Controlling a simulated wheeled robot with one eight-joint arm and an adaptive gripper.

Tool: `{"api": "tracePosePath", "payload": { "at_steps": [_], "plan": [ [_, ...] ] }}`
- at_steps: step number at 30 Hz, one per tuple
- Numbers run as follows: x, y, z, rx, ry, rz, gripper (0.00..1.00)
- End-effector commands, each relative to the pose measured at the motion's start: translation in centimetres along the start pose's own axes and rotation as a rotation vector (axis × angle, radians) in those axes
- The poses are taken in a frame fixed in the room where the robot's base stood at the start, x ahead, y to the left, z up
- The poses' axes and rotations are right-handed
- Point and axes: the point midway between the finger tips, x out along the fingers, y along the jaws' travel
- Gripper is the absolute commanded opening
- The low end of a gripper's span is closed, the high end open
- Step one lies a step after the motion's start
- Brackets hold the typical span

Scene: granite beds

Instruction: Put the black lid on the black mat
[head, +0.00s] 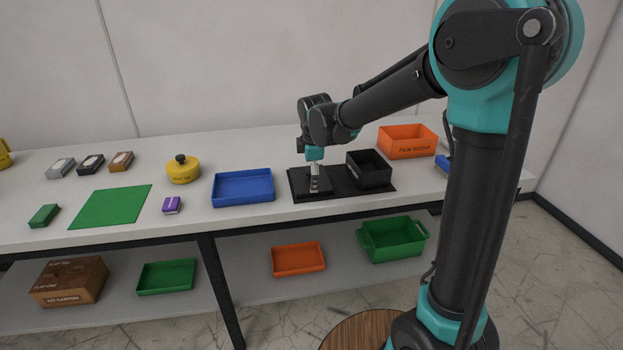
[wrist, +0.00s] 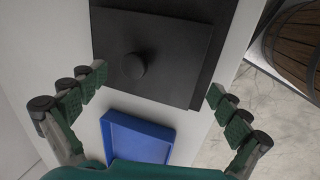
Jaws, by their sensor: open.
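The black lid (wrist: 175,60) is a flat, dark square plate with a round knob, seen from above in the wrist view. It lies flat over the black mat (wrist: 217,58), whose darker strip shows along the lid's right side. In the head view the mat (head: 348,193) lies on the table's right half; I cannot clearly pick out the lid there. My gripper (head: 315,187) points down over the mat's left part. In the wrist view my gripper (wrist: 158,82) is open, its fingers wide apart on either side of the lid, not touching it.
A black open box (head: 369,170) stands on the mat's right part. A blue tray (head: 243,188) is left of the mat, and an orange bin (head: 407,142) is behind right. A yellow lidded pot (head: 183,170) and green mat (head: 110,206) are farther left. A wooden barrel (head: 362,331) stands in front.

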Motion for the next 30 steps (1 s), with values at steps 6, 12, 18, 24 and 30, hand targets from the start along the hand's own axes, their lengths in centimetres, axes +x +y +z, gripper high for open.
{"api": "tracePosePath", "payload": {
  "at_steps": [6, 12, 18, 24, 30],
  "plan": [
    [-4.7, -0.1, 0.0, -0.001, 0.000, 0.000, 1.00],
    [-8.1, 0.0, 0.0, -0.001, 0.000, 0.000, 1.00],
    [-9.8, 0.0, 0.0, 0.000, 0.000, 0.000, 1.00],
    [-9.8, -0.4, 0.6, 0.030, -0.001, 0.001, 1.00],
    [-6.7, -6.0, 8.2, 0.445, -0.011, 0.017, 1.00]
  ]
}}
